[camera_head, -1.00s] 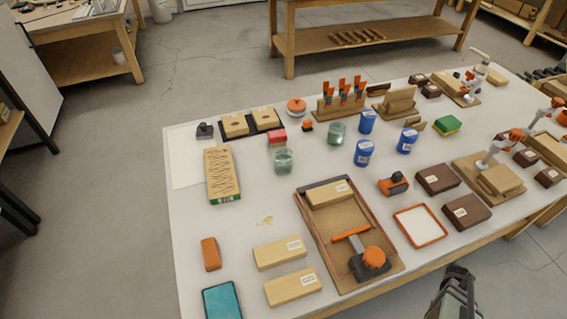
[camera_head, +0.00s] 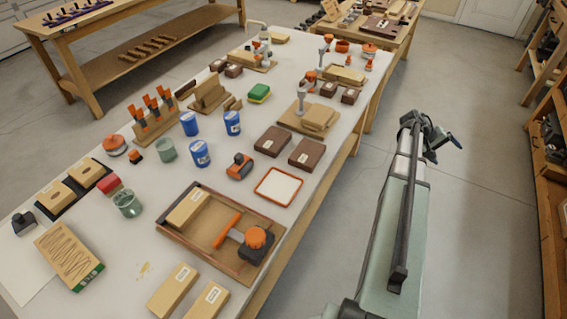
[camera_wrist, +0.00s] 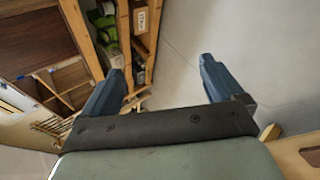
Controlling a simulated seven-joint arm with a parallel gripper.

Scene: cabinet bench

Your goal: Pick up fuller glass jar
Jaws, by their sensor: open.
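Two greenish glass jars stand on the white bench in the head view. One glass jar (camera_head: 167,150) is farther back, beside the blue cans. The other glass jar (camera_head: 128,204) is nearer, by the red block. How full each is cannot be told clearly at this size. My gripper (camera_head: 436,137) is off the bench's right side, over the floor and far from both jars. In the wrist view my gripper (camera_wrist: 160,80) has its two fingers wide apart with nothing between them. No jar shows in the wrist view.
Blue cans (camera_head: 200,154) stand right of the jars. A red block (camera_head: 110,185) is close to the nearer jar. A wooden tray with an orange-handled tool (camera_head: 245,240) and an orange-rimmed tray (camera_head: 279,186) lie toward the bench's near edge. Wooden shelves (camera_wrist: 50,60) show in the wrist view.

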